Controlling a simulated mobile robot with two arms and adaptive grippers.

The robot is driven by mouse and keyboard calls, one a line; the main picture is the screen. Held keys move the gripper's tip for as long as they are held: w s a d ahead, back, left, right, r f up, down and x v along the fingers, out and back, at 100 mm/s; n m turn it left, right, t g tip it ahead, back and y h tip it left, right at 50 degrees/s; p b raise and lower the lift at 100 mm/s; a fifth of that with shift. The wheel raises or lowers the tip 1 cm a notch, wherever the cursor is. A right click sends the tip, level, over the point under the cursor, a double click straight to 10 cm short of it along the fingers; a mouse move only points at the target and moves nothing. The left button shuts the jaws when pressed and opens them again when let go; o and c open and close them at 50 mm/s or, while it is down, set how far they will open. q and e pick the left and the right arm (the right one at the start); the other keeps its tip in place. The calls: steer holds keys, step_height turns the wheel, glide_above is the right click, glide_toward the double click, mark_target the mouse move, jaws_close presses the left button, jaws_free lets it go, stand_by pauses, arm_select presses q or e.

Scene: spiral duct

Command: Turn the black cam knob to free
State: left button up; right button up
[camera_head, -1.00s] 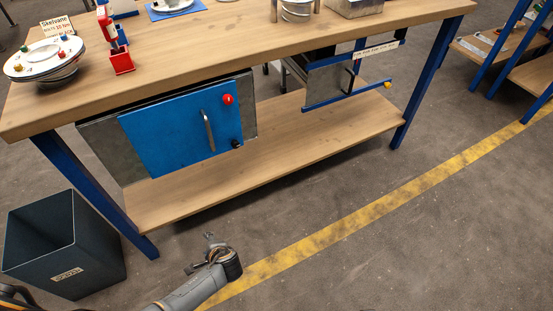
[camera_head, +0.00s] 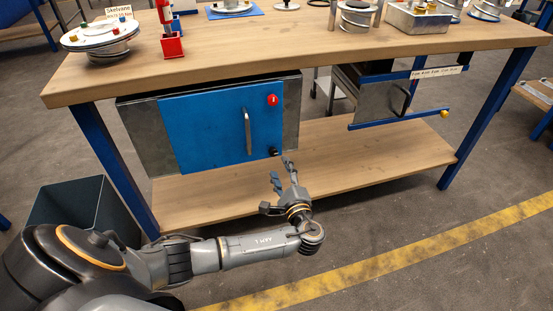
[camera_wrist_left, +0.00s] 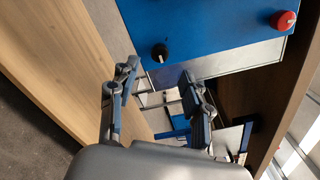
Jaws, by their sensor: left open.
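The black cam knob (camera_head: 274,151) sits at the lower right corner of the blue cabinet door (camera_head: 205,130) under the bench. It also shows in the left wrist view (camera_wrist_left: 159,52), just beyond the fingertips and a little above the gap between them. A pale line marks its face, but its setting is too small to tell. My left gripper (camera_head: 282,168) is open and empty in front of the door's lower edge, below the knob and apart from it. Its spread fingers also show in the left wrist view (camera_wrist_left: 160,75). My right gripper is in neither view.
A red knob (camera_head: 272,100) is at the door's upper right, and a vertical bar handle (camera_head: 247,131) is left of both knobs. The wooden lower shelf (camera_head: 370,155) runs below. A dark bin (camera_head: 75,205) stands at the left. The shelf right of the cabinet is clear.

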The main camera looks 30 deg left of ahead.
mark_target(274, 154)
arm_select(q)
steer(key=b+x, duration=0.1)
steer(key=x, duration=0.5)
steer(key=shift+w+a, duration=0.2)
jaws_close()
